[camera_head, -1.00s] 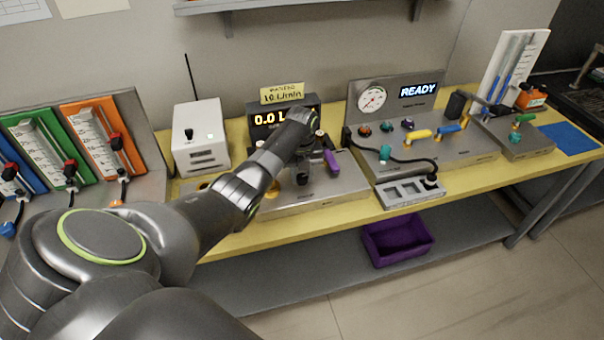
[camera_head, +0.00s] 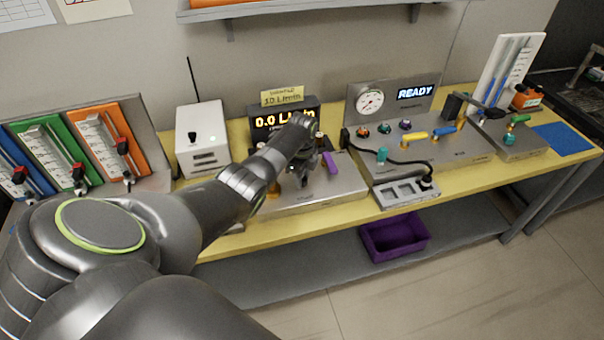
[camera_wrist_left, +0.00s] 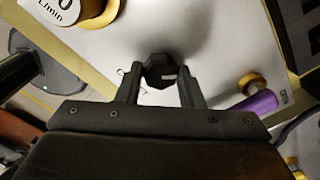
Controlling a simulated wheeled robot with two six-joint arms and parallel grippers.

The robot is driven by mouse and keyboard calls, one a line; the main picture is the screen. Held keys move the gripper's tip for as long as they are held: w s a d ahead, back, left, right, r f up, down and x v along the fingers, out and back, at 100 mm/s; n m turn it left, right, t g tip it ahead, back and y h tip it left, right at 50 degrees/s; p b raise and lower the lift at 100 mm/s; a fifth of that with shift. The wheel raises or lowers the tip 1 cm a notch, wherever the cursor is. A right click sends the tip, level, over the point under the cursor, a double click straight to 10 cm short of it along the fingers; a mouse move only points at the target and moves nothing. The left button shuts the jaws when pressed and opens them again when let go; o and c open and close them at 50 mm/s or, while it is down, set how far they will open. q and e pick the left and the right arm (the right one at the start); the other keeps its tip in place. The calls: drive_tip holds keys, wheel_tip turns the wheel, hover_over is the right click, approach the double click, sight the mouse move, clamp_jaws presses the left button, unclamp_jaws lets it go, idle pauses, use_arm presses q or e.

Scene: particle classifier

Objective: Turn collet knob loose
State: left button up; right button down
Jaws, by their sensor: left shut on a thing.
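The collet knob (camera_wrist_left: 160,69) is a black faceted knob with a pale mark, on a light metal panel. In the left wrist view it sits between the two dark fingers of my left gripper (camera_wrist_left: 160,82), which is shut on it. In the head view my left arm reaches in from the left, and the gripper (camera_head: 302,176) is down at the metal unit (camera_head: 335,188) in the middle of the bench. The wrist and fingers mostly hide the knob there. My right gripper does not show.
A purple lever (camera_head: 330,162) and brass fittings stand close beside the gripper. A display (camera_head: 284,122) reading about 0.0 L/min is behind. To the right are a READY panel (camera_head: 392,102), a black cable and a grey tray (camera_head: 407,192). A purple bin (camera_head: 395,237) sits below.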

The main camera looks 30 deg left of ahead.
use_arm(q)
drive_tip(key=n+p, duration=0.1)
drive_tip(key=n, duration=0.5)
drive_tip(key=shift+w+r+p, duration=0.15)
drive_tip(key=shift+p, duration=0.15)
drive_tip(key=n, duration=0.4)
drive_tip(key=shift+p, duration=0.35)
drive_tip(key=n, duration=0.3)
drive_tip(key=shift+n+p, duration=0.3)
drive_tip(key=shift+n, duration=0.1)
drive_tip(key=n, duration=0.5)
drive_tip(key=shift+a+p, duration=0.1)
drive_tip(key=shift+p, duration=0.25)
drive_tip(key=n, duration=0.5)
drive_tip(key=shift+n, duration=0.4)
drive_tip(key=o, duration=1)
